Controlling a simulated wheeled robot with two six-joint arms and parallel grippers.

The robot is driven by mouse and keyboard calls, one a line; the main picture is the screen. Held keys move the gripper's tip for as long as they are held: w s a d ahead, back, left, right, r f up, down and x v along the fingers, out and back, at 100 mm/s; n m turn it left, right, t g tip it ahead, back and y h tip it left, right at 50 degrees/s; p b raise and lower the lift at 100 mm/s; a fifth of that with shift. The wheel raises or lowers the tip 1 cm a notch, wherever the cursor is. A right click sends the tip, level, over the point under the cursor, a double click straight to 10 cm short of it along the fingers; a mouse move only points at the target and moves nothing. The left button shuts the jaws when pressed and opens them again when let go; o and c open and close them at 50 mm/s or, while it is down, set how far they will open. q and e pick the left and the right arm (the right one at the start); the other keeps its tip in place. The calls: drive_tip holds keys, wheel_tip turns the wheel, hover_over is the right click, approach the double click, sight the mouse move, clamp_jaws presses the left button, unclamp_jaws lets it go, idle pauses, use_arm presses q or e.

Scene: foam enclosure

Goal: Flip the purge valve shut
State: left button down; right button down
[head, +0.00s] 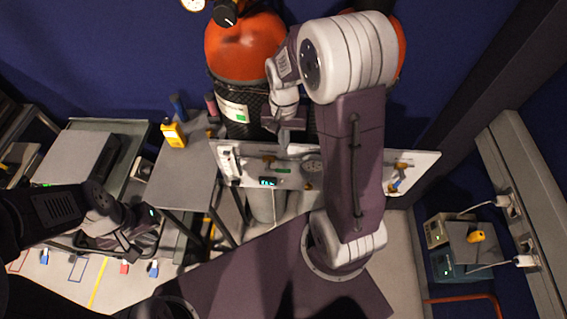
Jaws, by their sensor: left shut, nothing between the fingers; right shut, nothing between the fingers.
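A white panel (425,160) stands in the middle of the head view, in front of the gas cylinders. It carries a brass valve (268,163), a small digital display (267,182), a round grille (312,166) and, at its right end, a valve with a blue handle (396,184). I cannot tell which valve is the purge valve. My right gripper (284,138) is shut and empty, pointing down at the panel's top edge near the brass valve; contact cannot be told. My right arm hides the middle-right of the panel. My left gripper (128,246) is shut and empty at lower left, away from the panel.
Orange-topped cylinders (240,50) stand behind the panel. A grey table (185,180) at left holds a yellow meter (173,134). A cart (75,155) stands further left. At right are boxed devices (470,240) with cables and a wall trunking (515,200).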

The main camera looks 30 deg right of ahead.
sight(287, 172)
wheel_tip(287, 172, down, 13)
drive_tip(key=shift+d+r, duration=0.1)
drive_tip(key=shift+r, duration=0.05)
drive_tip(key=shift+s+d+f, duration=0.1)
drive_tip(key=shift+s+f, duration=0.05)
drive_tip(key=shift+f, duration=0.1)
idle(0.4)
drive_tip(key=shift+s+d+f+b, duration=0.2)
drive_tip(key=shift+f+b, duration=0.15)
drive_tip(key=shift+f, duration=0.25)
drive_tip(key=shift+s+d+f+b, duration=0.1)
drive_tip(key=shift+d+f+b, duration=0.1)
drive_tip(key=shift+f+b, duration=0.6)
drive_tip(key=shift+f, duration=0.75)
drive_tip(key=shift+w+a+f+b, duration=0.15)
drive_tip(key=shift+f+b, duration=0.2)
drive_tip(key=shift+f, duration=0.45)
